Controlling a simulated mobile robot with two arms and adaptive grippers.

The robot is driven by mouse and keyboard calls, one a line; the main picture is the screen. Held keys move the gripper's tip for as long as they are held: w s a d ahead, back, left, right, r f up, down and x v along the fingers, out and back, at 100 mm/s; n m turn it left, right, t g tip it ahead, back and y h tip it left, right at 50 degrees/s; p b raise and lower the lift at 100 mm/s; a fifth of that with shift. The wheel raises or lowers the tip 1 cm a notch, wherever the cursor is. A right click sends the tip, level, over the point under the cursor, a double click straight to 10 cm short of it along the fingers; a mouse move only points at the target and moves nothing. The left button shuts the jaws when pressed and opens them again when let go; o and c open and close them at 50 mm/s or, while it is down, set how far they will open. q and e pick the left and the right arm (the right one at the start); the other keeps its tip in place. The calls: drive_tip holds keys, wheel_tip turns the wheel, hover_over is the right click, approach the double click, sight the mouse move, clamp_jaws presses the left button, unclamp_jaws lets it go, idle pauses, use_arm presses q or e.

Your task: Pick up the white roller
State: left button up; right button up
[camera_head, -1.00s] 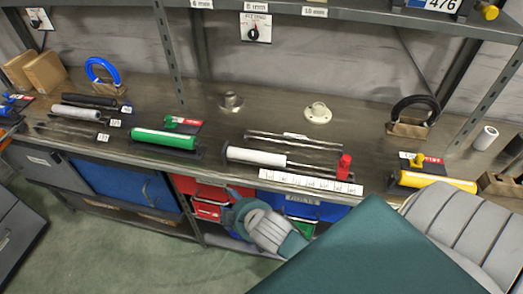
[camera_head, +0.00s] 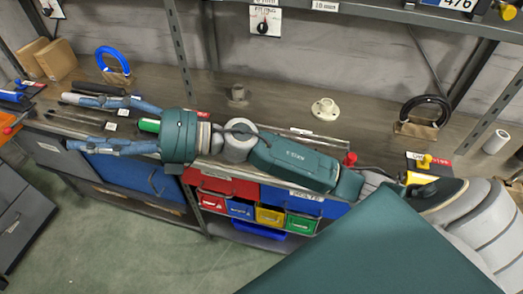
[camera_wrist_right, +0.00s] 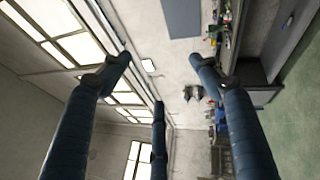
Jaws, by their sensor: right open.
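The roller with a white sleeve that lay mid-bench is now hidden behind my right arm in the head view. Another pale roller, seen earlier at the left, is largely covered by my right fingers. My right gripper (camera_head: 73,122) is open, its blue fingers spread and pointing left along the bench front. In the right wrist view the open fingers (camera_wrist_right: 160,85) have nothing between them; no roller shows there. My left gripper is not in view.
A green roller (camera_head: 148,125) shows beside my right wrist. A blue ring (camera_head: 113,60), a pale flange (camera_head: 325,108), a black ring (camera_head: 420,108) and a white cylinder (camera_head: 497,140) stand on the bench (camera_head: 285,90). A shelf runs above; drawers and coloured bins are below.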

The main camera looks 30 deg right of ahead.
drive_tip(key=s+d+f+n+g+h, duration=0.2)
drive_tip(key=d+f+n+g+h, duration=0.2)
drive_tip(key=f+n+g+h, duration=0.5)
drive_tip(key=d+f+h, duration=0.2)
drive_tip(key=d+h, duration=0.1)
drive_tip(key=d, duration=0.7)
drive_tip(key=d+f+n+h, duration=0.1)
drive_tip(key=d+f+h, duration=0.2)
drive_tip(key=d, duration=0.8)
drive_tip(key=d+f+h, duration=0.2)
drive_tip(key=d+h, duration=0.1)
drive_tip(key=d, duration=0.7)
drive_tip(key=shift+g+h, duration=0.3)
drive_tip(key=shift+g, duration=0.2)
drive_tip(key=f, duration=0.1)
drive_tip(key=f+p, duration=0.1)
drive_tip(key=f, duration=0.2)
drive_tip(key=shift+w+d+f+p, duration=0.1)
drive_tip(key=shift+w+f+p, duration=0.2)
drive_tip(key=shift+f, duration=0.35)
drive_tip(key=f+p, duration=0.2)
drive_tip(key=f, duration=0.1)
drive_tip(key=f+p, duration=0.1)
drive_tip(key=shift+s+a+f, duration=0.1)
drive_tip(key=shift+a+f, duration=0.25)
drive_tip(key=shift+f, duration=0.4)
drive_tip(key=shift+r, duration=0.1)
clamp_jaws()
